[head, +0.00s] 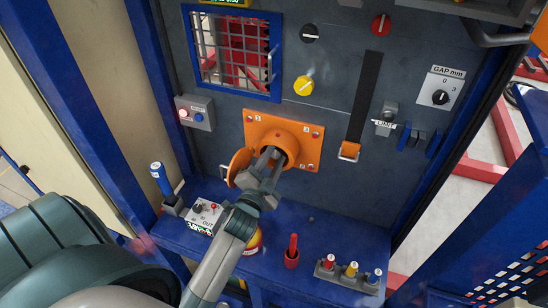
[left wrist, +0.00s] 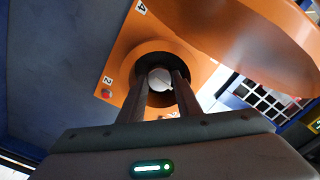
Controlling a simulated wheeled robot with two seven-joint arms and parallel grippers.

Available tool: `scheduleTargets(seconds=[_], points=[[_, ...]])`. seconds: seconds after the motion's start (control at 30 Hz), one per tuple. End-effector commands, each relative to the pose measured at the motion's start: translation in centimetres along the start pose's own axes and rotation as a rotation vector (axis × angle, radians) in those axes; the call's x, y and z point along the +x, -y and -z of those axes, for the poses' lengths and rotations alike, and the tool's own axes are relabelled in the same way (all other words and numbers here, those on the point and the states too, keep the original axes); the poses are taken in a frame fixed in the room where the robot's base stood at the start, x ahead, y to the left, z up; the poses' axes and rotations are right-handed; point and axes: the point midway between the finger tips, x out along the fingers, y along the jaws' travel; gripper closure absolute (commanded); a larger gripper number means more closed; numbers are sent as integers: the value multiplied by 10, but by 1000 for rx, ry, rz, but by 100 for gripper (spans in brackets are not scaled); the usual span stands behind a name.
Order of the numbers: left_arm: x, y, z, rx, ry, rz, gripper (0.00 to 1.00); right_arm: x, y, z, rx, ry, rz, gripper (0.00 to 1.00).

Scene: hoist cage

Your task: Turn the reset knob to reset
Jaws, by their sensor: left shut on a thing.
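An orange plate (head: 310,150) with a round recessed opening is on the grey panel, with small numbered labels near its corners. Its round orange cover (head: 238,163) hangs open at the left; it also shows at the upper right in the left wrist view (left wrist: 235,35). My left gripper (head: 275,157) reaches into the opening. In the left wrist view its two fingers (left wrist: 160,80) are shut on a pale round knob (left wrist: 160,76) inside the recess. The fingers and the rim hide most of this knob, and I cannot read any reset mark or its angle. My right gripper is not in view.
Above are a yellow knob (head: 304,85) and a barred window (head: 236,50). A black strap (head: 364,100) hangs at the right, near a gap dial (head: 440,97). A blue shelf (head: 335,235) below carries a blue-handled lever (head: 161,178), a red peg (head: 292,250) and several coloured plugs.

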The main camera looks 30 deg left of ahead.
Motion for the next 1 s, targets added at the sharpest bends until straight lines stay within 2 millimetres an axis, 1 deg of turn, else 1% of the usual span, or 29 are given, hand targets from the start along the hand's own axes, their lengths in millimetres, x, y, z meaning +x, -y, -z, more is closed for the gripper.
scheduleTargets(seconds=[0.47,0.5,0.87,1.0], points=[[0,0,-1,-18,1,0,92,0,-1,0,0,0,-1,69],[0,0,-1,-18,1,0,62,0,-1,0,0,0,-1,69],[-1,0,0,-18,0,0,62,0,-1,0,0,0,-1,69],[-7,-2,-1,-18,1,-1,62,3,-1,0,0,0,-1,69]])
